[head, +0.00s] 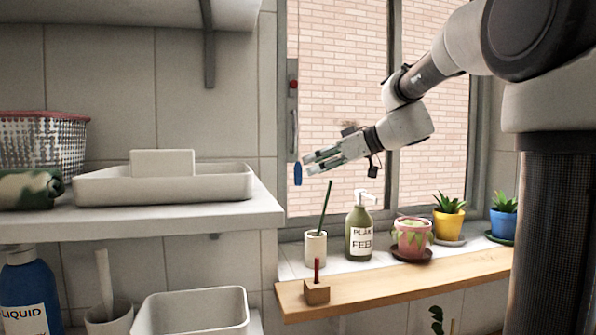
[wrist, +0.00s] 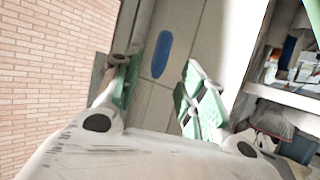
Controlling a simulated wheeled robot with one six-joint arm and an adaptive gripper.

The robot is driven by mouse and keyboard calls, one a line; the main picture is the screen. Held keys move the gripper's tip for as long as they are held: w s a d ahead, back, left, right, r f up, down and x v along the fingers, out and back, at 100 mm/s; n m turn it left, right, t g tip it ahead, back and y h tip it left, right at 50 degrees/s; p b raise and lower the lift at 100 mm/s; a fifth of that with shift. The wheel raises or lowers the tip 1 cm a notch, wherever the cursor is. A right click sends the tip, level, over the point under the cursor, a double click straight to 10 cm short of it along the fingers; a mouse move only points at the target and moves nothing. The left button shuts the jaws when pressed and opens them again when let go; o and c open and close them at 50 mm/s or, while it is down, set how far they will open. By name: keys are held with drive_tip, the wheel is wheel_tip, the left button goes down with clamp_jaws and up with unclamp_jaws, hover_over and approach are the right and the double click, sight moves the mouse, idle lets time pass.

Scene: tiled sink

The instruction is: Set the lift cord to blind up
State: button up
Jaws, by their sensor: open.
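The lift cord ends in a blue oval pull (head: 297,174), which hangs at the left edge of the window, against the frame. A red knob (head: 293,85) and a grey cleat-like piece (head: 292,130) sit above it on the frame. My gripper (head: 306,164) is open and points left, its fingertips close to the right of the pull. In the wrist view the blue pull (wrist: 162,54) appears between the two green-padded fingers, beyond their tips. I cannot tell whether a finger touches it. No blind covers the visible window panes, and the top of the window is out of view.
Below my gripper, the sill holds a white cup with a green stick (head: 316,248), a green pump bottle (head: 359,230) and several potted plants (head: 449,222). A wooden ledge (head: 400,279) runs in front. A shelf with a white tray (head: 165,186) stands left.

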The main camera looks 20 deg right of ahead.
sight(298, 172)
drive_tip(key=x, duration=0.6)
drive_tip(key=shift+w+a+f, duration=0.1)
drive_tip(key=shift+w+a, duration=0.1)
drive_tip(key=shift+w, duration=0.1)
drive_tip(key=shift+c, duration=0.2)
clamp_jaws()
